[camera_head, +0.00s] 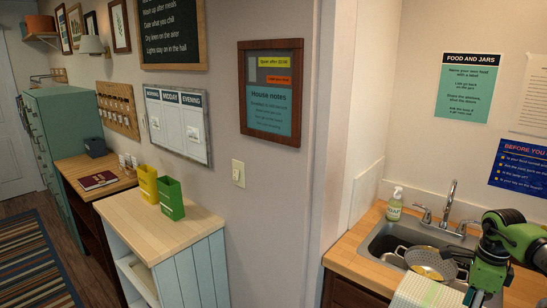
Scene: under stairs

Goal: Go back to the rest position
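My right arm, green and black, comes in from the right edge and bends down over the sink (381,242). My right gripper (481,297) is low in the frame, close to the sink's right front edge. Its fingers are dark and partly cut off by the bottom edge, so I cannot tell whether they are open or shut, or hold anything. My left gripper and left arm are not in view.
A metal colander (427,263) sits in the sink beside my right arm. A faucet (448,205) and a soap bottle (394,203) stand behind it. A striped towel (428,293) lies at the front. A wooden-topped cabinet (160,232) holds yellow and green boxes.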

